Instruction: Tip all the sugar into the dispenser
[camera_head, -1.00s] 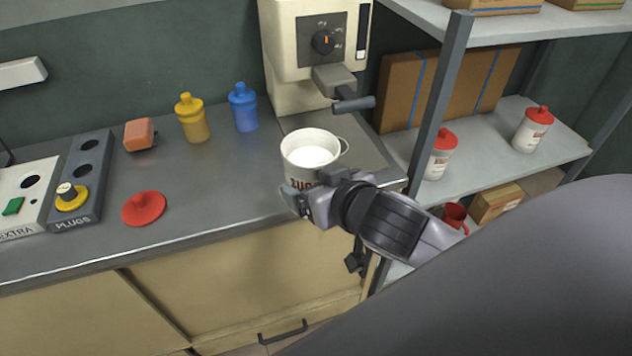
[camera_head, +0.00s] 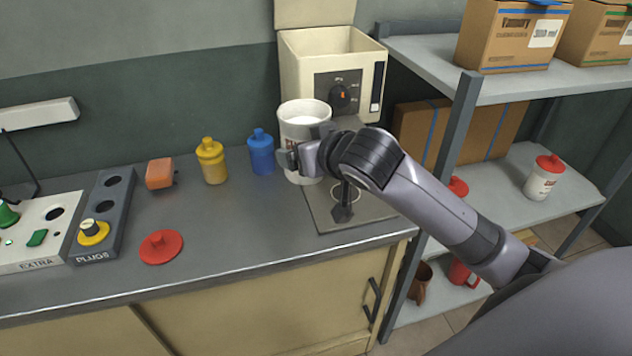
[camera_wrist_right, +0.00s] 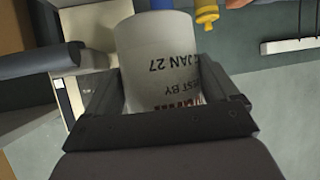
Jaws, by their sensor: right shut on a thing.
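The sugar tub (camera_head: 305,138) is white and open at the top, with white sugar showing inside. My left gripper is out of view.
A red lid (camera_head: 161,246), a yellow bottle (camera_head: 212,160), a blue bottle (camera_head: 261,151) and an orange block (camera_head: 160,174) are on the counter (camera_head: 215,235). A shelf post (camera_head: 458,125) and boxes (camera_head: 512,32) stand right of the dispenser. The middle of the counter is clear.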

